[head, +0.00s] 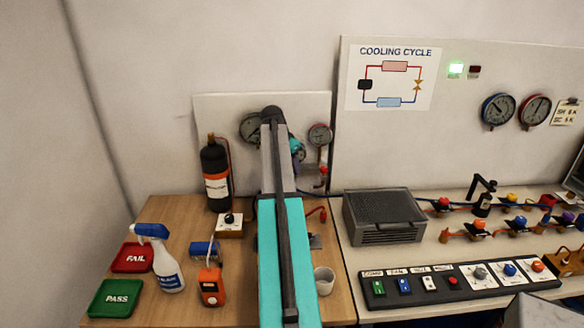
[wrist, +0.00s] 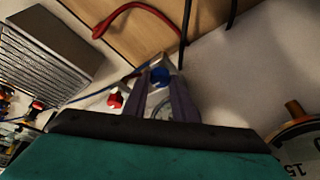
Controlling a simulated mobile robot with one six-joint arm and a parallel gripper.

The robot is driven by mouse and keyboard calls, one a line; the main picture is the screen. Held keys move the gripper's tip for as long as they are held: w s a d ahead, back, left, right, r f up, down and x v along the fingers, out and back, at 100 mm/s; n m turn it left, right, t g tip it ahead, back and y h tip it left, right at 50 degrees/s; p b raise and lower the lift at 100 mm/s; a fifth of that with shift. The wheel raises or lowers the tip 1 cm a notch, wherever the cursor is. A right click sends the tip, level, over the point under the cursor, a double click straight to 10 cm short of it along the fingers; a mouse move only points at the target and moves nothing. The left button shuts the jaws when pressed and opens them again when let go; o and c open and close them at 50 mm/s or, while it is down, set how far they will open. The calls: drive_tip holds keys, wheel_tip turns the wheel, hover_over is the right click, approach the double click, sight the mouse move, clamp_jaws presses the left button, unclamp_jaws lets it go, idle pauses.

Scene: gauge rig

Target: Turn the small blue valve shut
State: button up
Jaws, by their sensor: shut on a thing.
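The small blue valve (wrist: 160,75) shows in the wrist view, at the tips of my gripper's fingers. In the head view my own arm covers the blue valve and most of the gripper, so how far the valve is turned cannot be told. A small red valve (wrist: 115,100) sits left of the fingers in the wrist view, apart from them. It also shows in the head view (head: 323,170), right of my arm.
Two gauges, a left one (head: 250,127) and a right one (head: 320,134), hang on the panel by my arm. A black cylinder (head: 215,175) stands left. A red hose (wrist: 140,8) lies on the wooden bench. A grey ribbed box (head: 383,216) stands right.

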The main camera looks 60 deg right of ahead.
drive_tip(key=o, duration=1)
drive_tip(key=shift+o, duration=0.2)
drive_tip(key=shift+r, duration=0.1)
drive_tip(key=s+b+v, duration=0.1)
drive_tip(key=b+v, duration=0.2)
drive_tip(key=v, duration=1)
drive_tip(key=shift+w+r+b, duration=0.3)
drive_tip(key=shift+w+r, duration=0.05)
drive_tip(key=shift+w, duration=0.1)
